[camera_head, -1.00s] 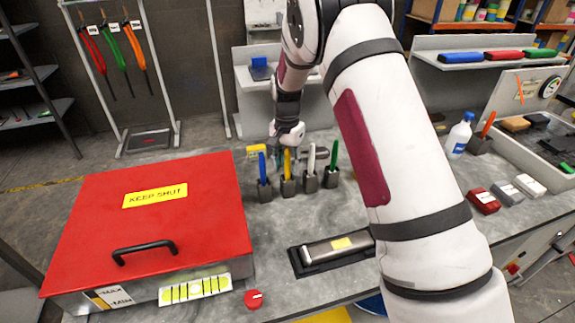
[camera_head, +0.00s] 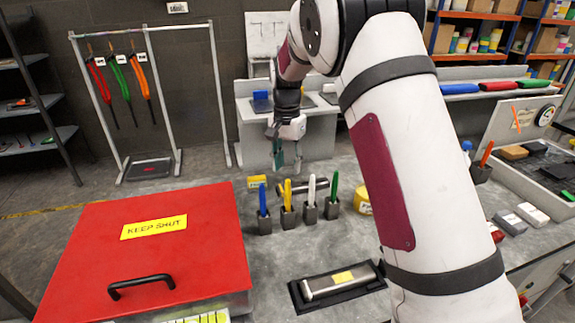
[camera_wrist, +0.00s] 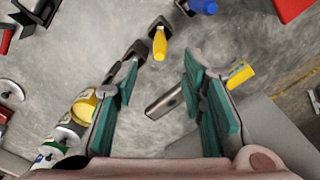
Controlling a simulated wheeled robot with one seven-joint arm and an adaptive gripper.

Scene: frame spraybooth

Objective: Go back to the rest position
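My gripper (camera_head: 286,155) hangs fingers-down above the back of the grey bench, raised clear of the pen holders. In the wrist view my gripper (camera_wrist: 160,75) has its two teal fingers spread wide apart with nothing held between them. A yellow pen (camera_head: 288,193) stands in a dark holder; the wrist view also shows the yellow pen (camera_wrist: 159,44) ahead of the fingers. Beside it stand a blue pen (camera_head: 263,200), a white pen (camera_head: 311,190) and a green pen (camera_head: 334,187), each in its own holder.
A red-lidded box (camera_head: 165,260), its lid closed, fills the front left. A black tray (camera_head: 338,289) lies at the front. Sanding blocks (camera_head: 532,214) sit at right.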

